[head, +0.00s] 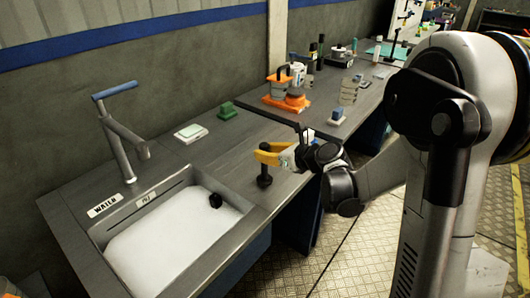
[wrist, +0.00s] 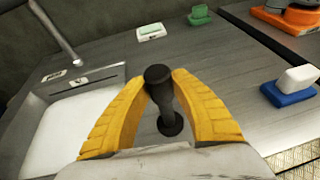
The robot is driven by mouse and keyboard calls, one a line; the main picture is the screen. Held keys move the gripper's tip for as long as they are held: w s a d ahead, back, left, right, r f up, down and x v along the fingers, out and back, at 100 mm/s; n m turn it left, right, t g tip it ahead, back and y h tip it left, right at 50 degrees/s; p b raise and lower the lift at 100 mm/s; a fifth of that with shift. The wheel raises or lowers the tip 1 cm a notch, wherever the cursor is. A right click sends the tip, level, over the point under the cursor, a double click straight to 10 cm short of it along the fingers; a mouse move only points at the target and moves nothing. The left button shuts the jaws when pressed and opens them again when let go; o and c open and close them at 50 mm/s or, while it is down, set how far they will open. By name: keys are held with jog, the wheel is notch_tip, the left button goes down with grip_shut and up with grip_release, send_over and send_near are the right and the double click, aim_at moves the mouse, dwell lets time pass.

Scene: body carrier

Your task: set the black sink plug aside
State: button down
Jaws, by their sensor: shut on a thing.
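My gripper (head: 266,154) is over the worktop just right of the sink, its yellow fingers shut on the black sink plug (head: 264,180). In the wrist view the plug (wrist: 158,75) has a thick knob between the fingertips, a narrower stem and a round foot below. It stands roughly upright. Its foot is at or very near the grey worktop; I cannot tell if it touches. The sink (head: 243,222) holds white foam or suds (head: 165,240), and a small black object (head: 215,200) pokes out at its right end.
A grey tap (head: 122,140) stands behind the sink. A white sponge dish (head: 190,133) and a green block (head: 228,112) lie at the back. Bare worktop surrounds the plug.

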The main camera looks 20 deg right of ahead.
jog(key=c, duration=1.2)
grip_release()
jog(key=shift+r, duration=0.15)
jog(key=p+v, duration=0.4)
jog(key=v, duration=0.8)
jog(key=s+a+r+n+g+h, duration=0.1)
jog(key=s+a+n+g+h, duration=0.15)
jog(key=s+a+n, duration=0.85)
jog(key=s+d+n+g+h, duration=0.1)
jog(key=s+d+n+h, duration=0.1)
jog(key=s+n, duration=0.3)
jog(key=s+d+r+n+g+h, duration=0.1)
jog(key=s+d+n+h, duration=0.1)
jog(key=n, duration=1.2)
jog(key=shift+s+d, duration=0.7)
jog(key=shift+s, duration=0.65)
